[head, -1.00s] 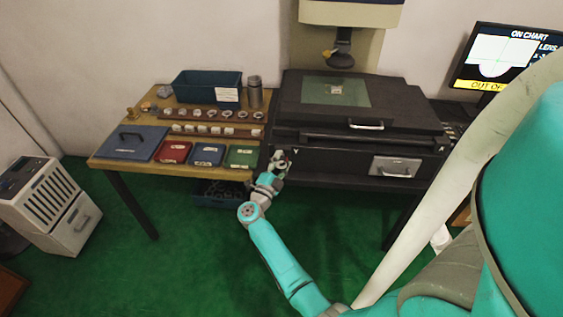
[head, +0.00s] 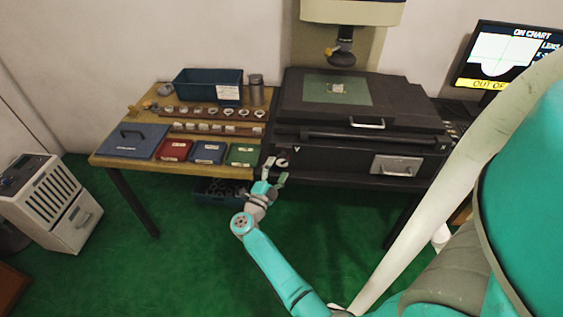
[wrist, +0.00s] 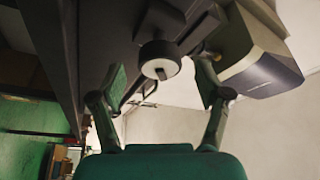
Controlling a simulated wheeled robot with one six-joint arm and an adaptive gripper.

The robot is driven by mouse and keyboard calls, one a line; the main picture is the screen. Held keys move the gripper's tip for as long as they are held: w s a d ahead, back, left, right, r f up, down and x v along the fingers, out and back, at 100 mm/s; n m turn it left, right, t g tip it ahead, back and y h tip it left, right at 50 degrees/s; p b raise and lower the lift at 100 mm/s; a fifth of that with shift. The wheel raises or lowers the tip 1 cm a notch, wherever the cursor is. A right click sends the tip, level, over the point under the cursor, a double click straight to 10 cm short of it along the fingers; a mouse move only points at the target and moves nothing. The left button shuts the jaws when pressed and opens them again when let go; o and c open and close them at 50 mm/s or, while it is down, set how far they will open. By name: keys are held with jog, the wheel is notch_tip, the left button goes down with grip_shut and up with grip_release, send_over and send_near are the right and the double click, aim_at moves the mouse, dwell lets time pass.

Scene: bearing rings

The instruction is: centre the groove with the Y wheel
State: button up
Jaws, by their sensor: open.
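The Y wheel (head: 282,162) is a small pale knob on the black front of the measuring machine, just under a "Y" mark. My gripper (head: 274,171) is open, just in front of and slightly below it, apparently clear of it. In the wrist view the round wheel (wrist: 160,60) sits between and beyond the spread fingers of my gripper (wrist: 160,76). The monitor (head: 497,58) shows "ON CHART", a white profile with a rounded dip and green lines. The dip sits left of the vertical green line. A yellow "OUT OF" band is partly hidden by my body.
The machine's stage (head: 310,92) holds a small part (head: 337,88) under the lens (head: 342,54). The wooden table (head: 100,161) on the left bears rings on racks, a blue bin (head: 190,84) and coloured boxes. A blue crate (head: 212,198) stands below. Green floor is open in front.

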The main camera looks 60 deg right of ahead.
jog(key=a+f, duration=0.1)
jog(key=a, duration=0.6)
jog(key=shift+s+a+f, duration=0.2)
